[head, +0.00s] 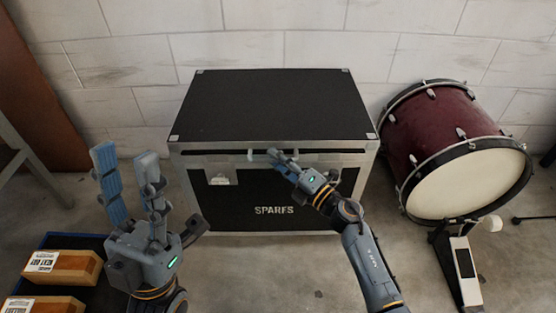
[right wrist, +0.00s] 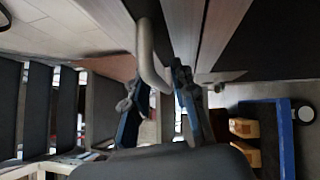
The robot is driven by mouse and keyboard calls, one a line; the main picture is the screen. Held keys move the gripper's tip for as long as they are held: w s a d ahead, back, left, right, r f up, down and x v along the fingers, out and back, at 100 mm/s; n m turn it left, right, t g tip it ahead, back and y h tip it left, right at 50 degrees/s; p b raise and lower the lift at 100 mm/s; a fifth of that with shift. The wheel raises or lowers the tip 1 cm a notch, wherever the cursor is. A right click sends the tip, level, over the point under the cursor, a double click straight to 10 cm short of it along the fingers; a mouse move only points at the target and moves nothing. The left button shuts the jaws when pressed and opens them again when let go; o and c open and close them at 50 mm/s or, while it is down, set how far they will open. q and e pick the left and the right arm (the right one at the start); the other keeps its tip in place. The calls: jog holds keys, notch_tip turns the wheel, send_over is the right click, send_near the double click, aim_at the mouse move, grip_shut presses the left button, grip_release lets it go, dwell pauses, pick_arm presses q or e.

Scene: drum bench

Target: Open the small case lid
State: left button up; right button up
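The case (head: 310,191) is black with silver edges and "SPARES" lettering, standing on the floor against the wall. Its black lid (head: 275,102) lies level on top, with a dark strip below its front edge. A pale bar handle (head: 254,155) is at the lid's front; in the right wrist view the curved handle (right wrist: 146,48) runs between my fingers. My right gripper (head: 284,157) is at the handle, its fingers close around it, seen also in the right wrist view (right wrist: 160,88). My left gripper (head: 127,168) is open and empty, left of the case, fingers up.
A dark red bass drum (head: 424,123) with a pedal (head: 463,262) stands right of the case. Boxes (head: 62,267) lie in a blue-edged tray (head: 55,240) at lower left. The floor before the case is clear apart from my arms.

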grip_shut()
